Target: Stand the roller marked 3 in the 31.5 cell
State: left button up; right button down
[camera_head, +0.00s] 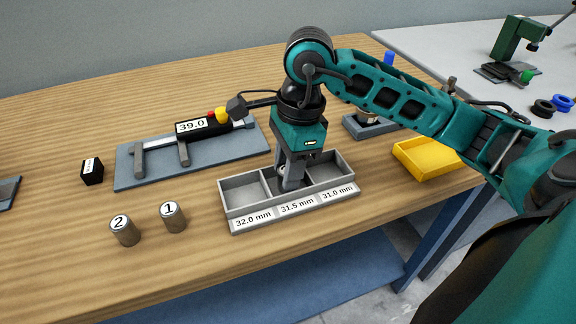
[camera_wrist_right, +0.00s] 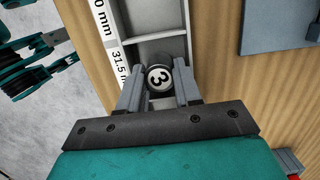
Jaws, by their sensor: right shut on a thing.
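The roller marked 3 (camera_wrist_right: 158,77) shows end-on in the right wrist view, between the fingers of my right gripper (camera_wrist_right: 157,88). My right gripper (camera_head: 290,182) points down into the middle cell of the grey three-cell tray (camera_head: 242,228), the cell labelled 31.5 mm (camera_head: 297,207). It is shut on the roller, which is mostly hidden behind the fingers in the head view. The roller looks upright in or just over that cell; I cannot tell whether it touches the floor. The 32.0 mm cell on the left looks empty. My left gripper is not in view.
Rollers marked 2 (camera_head: 125,231) and 1 (camera_head: 173,216) stand on the wooden table left of the tray. A caliper reading 39.0 (camera_head: 191,126) lies on a blue-grey mat (camera_head: 130,174) behind. A yellow bin (camera_head: 427,158) stands at right. A small black block (camera_head: 92,171) is far left.

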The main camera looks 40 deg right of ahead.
jog(key=shift+f+b, duration=0.2)
jog(key=shift+b, duration=0.1)
jog(key=c, duration=1.1)
grip_release()
jog(key=shift+r, duration=0.1)
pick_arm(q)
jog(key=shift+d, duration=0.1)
pick_arm(e)
jog(key=shift+o, duration=0.2)
jog(key=shift+r+p, duration=0.4)
jog(key=shift+r, duration=0.1)
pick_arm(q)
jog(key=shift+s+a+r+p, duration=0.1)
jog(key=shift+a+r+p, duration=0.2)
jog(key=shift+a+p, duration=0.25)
pick_arm(e)
notch_tip(320, 180, up, 11)
jog(key=d, duration=0.1)
jog(key=shift+s+d, duration=0.2)
jog(key=shift+d, duration=0.2)
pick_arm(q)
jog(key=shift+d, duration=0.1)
